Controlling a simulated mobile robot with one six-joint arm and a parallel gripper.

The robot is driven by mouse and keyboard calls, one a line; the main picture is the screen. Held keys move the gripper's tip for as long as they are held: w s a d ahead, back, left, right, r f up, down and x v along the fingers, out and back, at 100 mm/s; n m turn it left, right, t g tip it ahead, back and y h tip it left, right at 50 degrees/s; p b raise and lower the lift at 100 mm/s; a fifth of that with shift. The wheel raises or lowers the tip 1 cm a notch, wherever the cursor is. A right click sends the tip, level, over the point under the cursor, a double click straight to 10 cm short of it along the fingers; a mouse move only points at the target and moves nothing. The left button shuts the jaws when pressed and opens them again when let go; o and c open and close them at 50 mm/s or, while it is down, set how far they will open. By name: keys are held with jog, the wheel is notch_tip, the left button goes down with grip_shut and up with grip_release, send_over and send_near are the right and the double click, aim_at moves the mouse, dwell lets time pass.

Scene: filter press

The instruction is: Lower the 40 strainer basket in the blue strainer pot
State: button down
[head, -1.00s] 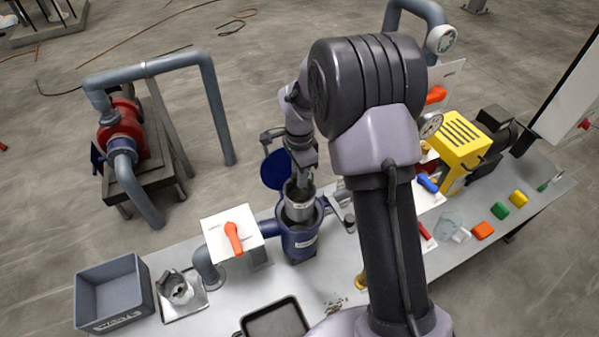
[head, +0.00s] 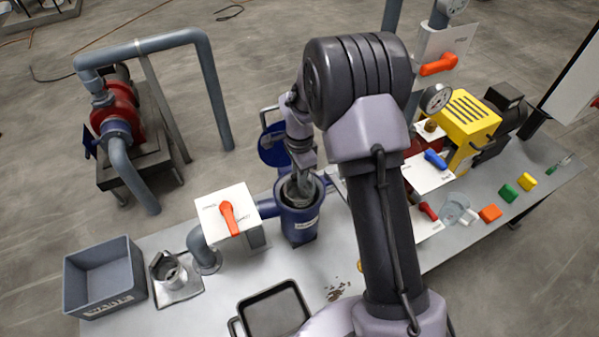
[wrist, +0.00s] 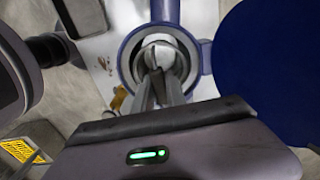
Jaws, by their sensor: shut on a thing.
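The blue strainer pot (head: 299,222) stands on the bench with its round blue lid (head: 273,146) swung open behind it. In the wrist view the pot's blue rim (wrist: 126,62) surrounds the grey basket (wrist: 181,66), and the lid (wrist: 270,70) fills the right side. My gripper (head: 300,188) points down into the pot mouth, shut on the basket. The basket sits inside the pot with only its top part showing; its number is not readable and its lower end is hidden.
A grey bin (head: 105,278) and a second grey basket on a small tray (head: 180,290) stand at left. A white plate with an orange handle (head: 228,218) is close left of the pot. A black-rimmed tray (head: 273,312) lies in front. My arm hides part of the bench.

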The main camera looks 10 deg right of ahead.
jog(key=shift+f+b, duration=3.15)
jog(key=shift+f, duration=0.9)
jog(key=c, duration=1.3)
grip_release()
jog(key=shift+r+p, duration=3.15)
jog(key=shift+r, duration=1.85)
